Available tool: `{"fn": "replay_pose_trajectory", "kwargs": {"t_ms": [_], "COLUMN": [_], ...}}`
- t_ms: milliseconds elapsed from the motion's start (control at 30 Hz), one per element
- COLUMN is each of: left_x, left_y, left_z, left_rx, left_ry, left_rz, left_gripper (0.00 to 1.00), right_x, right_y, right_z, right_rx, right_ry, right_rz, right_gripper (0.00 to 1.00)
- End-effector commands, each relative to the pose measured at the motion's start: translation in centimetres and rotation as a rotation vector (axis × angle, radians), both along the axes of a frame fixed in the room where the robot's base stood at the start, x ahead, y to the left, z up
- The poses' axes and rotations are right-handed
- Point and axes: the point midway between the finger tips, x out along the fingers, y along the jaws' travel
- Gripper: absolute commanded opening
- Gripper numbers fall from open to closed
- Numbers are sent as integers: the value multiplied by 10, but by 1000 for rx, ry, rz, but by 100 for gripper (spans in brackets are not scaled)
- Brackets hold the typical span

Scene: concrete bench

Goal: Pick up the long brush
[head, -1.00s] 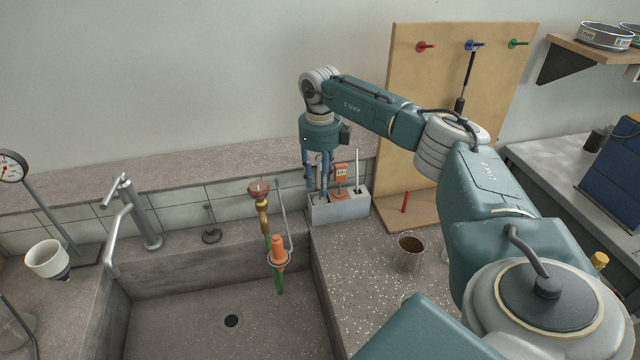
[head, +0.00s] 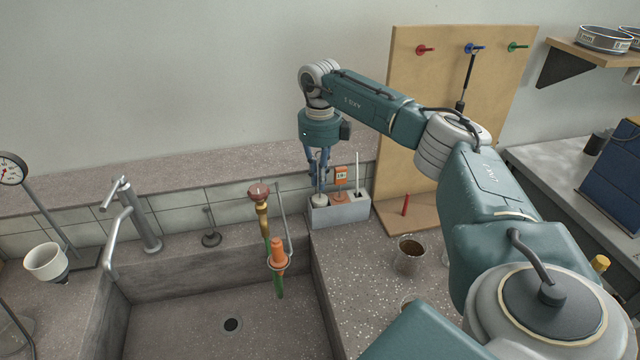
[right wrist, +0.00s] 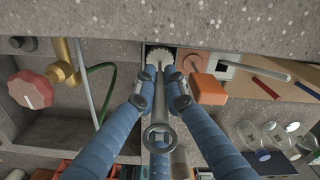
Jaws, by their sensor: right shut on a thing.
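The long brush has a pale, toothed round head (right wrist: 159,58) and a grey handle with a ring at its end (right wrist: 158,136) in the right wrist view. It stands in the left slot of a grey caddy (head: 338,216) at the back of the bench, right of the sink. My right gripper (head: 319,184) points down over that slot. In the head view the fingers mostly hide the handle. My left gripper is out of view.
In the caddy, an orange block with a tag (head: 340,190) and a pale upright rod (head: 358,174) stand close by. A pegboard (head: 420,100) and a brown-filled beaker (head: 409,255) are at right.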

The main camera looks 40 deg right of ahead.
Motion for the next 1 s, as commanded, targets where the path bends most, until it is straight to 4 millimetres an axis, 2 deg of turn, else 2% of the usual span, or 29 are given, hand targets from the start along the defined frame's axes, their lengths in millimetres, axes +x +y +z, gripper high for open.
{"fn": "replay_pose_trajectory", "kwargs": {"t_ms": [167, 600, 800, 1000], "left_x": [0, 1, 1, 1], "left_y": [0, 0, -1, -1], "left_z": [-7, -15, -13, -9], "left_rx": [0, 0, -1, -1], "left_ry": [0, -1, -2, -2], "left_rz": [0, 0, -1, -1], "left_gripper": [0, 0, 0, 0], "right_x": [2, 1, 1, 0], "right_y": [0, 1, 0, 0], "right_z": [33, 137, 167, 182], "right_rx": [1, 0, -1, 0], "right_ry": [-6, -5, -1, -1], "right_rz": [0, -1, -1, -1], "right_gripper": [0, 0, 0, 0]}}
